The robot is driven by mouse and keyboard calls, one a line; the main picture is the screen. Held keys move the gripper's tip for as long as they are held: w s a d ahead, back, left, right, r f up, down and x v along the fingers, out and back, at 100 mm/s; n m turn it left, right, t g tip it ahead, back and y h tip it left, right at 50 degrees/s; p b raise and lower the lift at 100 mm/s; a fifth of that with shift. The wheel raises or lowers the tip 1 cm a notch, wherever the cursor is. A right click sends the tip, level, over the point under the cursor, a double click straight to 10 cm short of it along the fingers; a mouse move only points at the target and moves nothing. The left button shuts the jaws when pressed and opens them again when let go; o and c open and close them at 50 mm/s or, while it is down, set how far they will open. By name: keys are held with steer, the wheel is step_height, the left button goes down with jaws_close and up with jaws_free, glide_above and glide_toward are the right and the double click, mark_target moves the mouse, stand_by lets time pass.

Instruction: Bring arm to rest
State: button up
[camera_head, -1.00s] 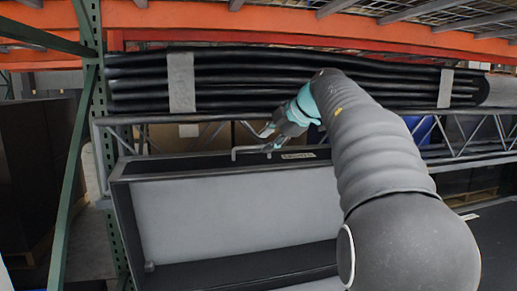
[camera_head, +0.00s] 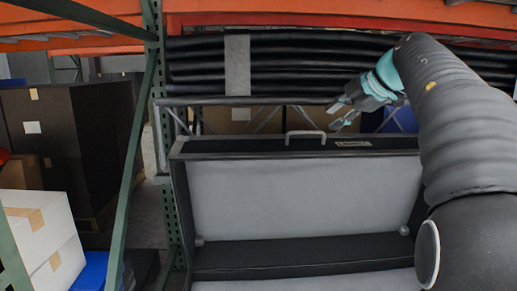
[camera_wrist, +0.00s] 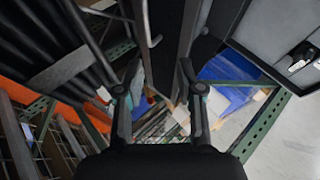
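My arm (camera_head: 465,120) reaches up from the lower right in the head view, bent at a grey ribbed section. My gripper (camera_head: 337,116) has teal parts and two grey fingers spread apart, with nothing between them. It is just right of the grey handle (camera_head: 305,137) on a black-framed case with pale grey panels (camera_head: 290,200), and looks apart from it. In the wrist view my gripper (camera_wrist: 158,78) also shows two dark fingers spread wide, with a gap between them.
Long black bundled tubes (camera_head: 300,62) with a grey strap (camera_head: 237,65) lie on the rack behind my gripper. A green rack post (camera_head: 180,200) stands left of the case. White boxes (camera_head: 40,235) and a dark large box (camera_head: 75,130) stand farther left.

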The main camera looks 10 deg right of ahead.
steer(key=w+d+r+t, duration=0.3)
steer(key=w+r+t, duration=0.2)
steer(key=w, duration=0.1)
steer(key=d+m+t+h, duration=0.4)
steer(key=d+m+h, duration=0.2)
steer(key=m+h, duration=0.15)
steer(key=s+d+f+m+g+h, duration=0.2)
steer(key=s+f+m+g+h, duration=0.4)
steer(key=s+f+m, duration=0.7)
steer(key=s+a+f+g+y, duration=0.3)
steer(key=s+a+f, duration=0.25)
steer(key=f, duration=0.35)
steer(key=s+a+f+g+y, duration=0.25)
steer(key=s+a+f, duration=0.25)
steer(key=s+f, duration=0.3)
steer(key=s+a+f+n+g+y, duration=0.1)
steer(key=s+a+f+y, duration=0.2)
steer(key=s+a+f, duration=0.4)
steer(key=s+a, duration=0.3)
steer(key=a, duration=0.3)
steer(key=shift+s+a+f+y, duration=0.2)
steer(key=shift+s+a+y, duration=0.05)
steer(key=shift+s+y, duration=0.15)
